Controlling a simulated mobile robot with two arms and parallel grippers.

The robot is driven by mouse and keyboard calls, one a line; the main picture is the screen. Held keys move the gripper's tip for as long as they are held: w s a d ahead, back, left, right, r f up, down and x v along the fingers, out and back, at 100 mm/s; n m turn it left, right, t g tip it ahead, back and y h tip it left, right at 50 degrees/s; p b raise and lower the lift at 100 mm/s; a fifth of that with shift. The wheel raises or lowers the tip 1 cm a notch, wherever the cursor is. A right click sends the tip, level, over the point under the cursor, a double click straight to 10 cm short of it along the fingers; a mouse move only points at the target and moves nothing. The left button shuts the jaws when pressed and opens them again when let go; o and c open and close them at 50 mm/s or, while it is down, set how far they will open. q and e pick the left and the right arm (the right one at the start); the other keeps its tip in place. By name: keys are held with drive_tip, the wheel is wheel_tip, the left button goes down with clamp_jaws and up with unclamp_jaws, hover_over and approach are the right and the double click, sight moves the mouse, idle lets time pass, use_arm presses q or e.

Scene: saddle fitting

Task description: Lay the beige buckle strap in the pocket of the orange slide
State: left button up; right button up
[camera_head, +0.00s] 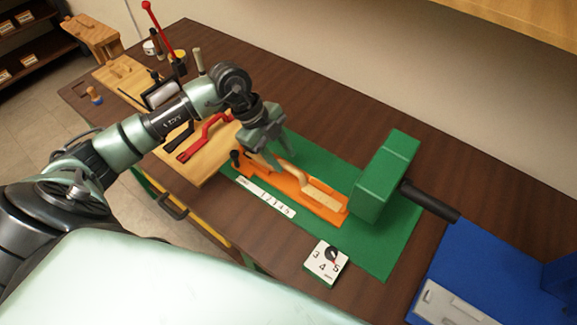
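The orange slide (316,211) sits on the green base plate, beside a white numbered scale. The beige buckle strap (322,196) is over the slide and runs along it, its wide end near the green block and its narrow end under my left gripper. I cannot tell whether it rests fully in the pocket. My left gripper (270,158) points down at the strap's narrow end. The gripper's body hides part of its fingers and that strap end, so its grip is unclear. My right gripper is out of view.
A green block (385,178) with a dark handle (430,201) stands at the slide's right end. A dial card (326,263) lies in front. A red-handled tool (204,137) lies on the wooden board (205,165) at left. A blue fixture (480,270) is at right.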

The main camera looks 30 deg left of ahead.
use_arm(q)
drive_tip(key=b+v, duration=0.1)
drive_tip(key=v, duration=0.5)
drive_tip(key=shift+r, duration=0.4)
drive_tip(key=shift+s+a, duration=0.1)
drive_tip(key=shift+a, duration=0.05)
idle(0.7)
